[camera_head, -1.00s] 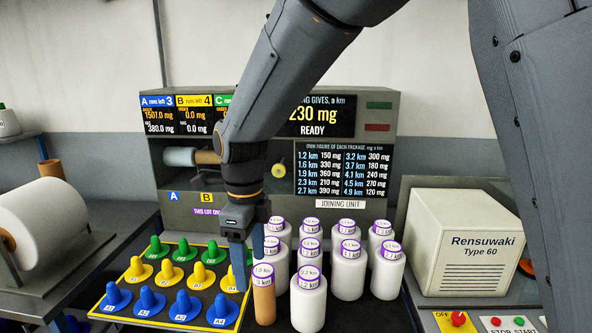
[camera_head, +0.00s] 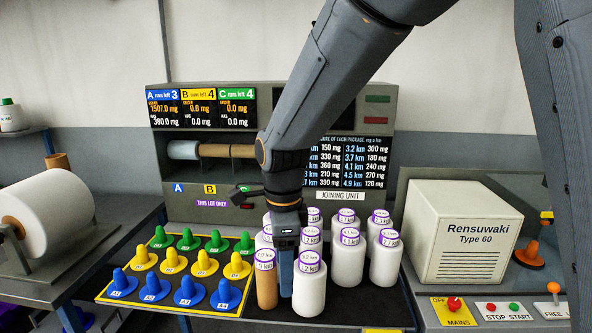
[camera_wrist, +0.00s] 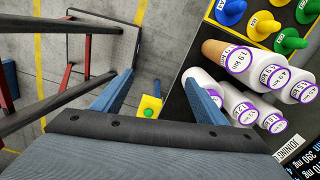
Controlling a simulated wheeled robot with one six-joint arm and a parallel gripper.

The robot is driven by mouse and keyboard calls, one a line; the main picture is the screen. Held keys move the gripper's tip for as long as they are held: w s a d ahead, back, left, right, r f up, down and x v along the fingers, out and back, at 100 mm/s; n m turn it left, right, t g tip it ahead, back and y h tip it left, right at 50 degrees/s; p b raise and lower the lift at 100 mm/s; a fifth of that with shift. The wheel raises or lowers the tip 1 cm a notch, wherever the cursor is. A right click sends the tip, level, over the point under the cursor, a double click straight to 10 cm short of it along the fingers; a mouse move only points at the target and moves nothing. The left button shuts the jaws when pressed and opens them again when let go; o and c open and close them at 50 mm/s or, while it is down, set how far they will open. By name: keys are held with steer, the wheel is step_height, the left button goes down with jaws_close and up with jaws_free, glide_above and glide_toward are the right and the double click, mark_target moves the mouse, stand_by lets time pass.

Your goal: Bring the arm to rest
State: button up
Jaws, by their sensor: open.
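My gripper (camera_head: 285,272) hangs down in front of the group of white bobbins in the head view, next to the brown-bodied bobbin (camera_head: 266,290). In the wrist view its two blue fingers (camera_wrist: 157,85) stand apart with only grey floor and a yellow box seen between them, so it is open and empty. White bobbins with purple-ringed labels (camera_head: 310,290) stand upright behind and to its right. The wrist view shows several of them right of the right finger (camera_wrist: 268,72). My arm hides part of the joining unit (camera_head: 340,196) and some bobbins.
A yellow-edged board (camera_head: 240,310) with green, yellow and blue cones lies left of the bobbins. A large white roll (camera_head: 50,215) is at far left. The wrist view shows a yellow box (camera_wrist: 149,108) with a green button.

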steer(key=s+d+f+n+b, duration=0.3)
steer(key=d+f+n, duration=0.4)
steer(key=d, duration=0.4)
steer(key=s+d+f+n+t+b, duration=0.1)
steer(key=s+d+f+n+b, duration=0.3)
steer(key=d+f+n, duration=0.3)
steer(key=d+n, duration=0.2)
steer(key=d, duration=0.2)
steer(key=shift+s+b, duration=0.15)
steer(key=shift+b, duration=0.25)
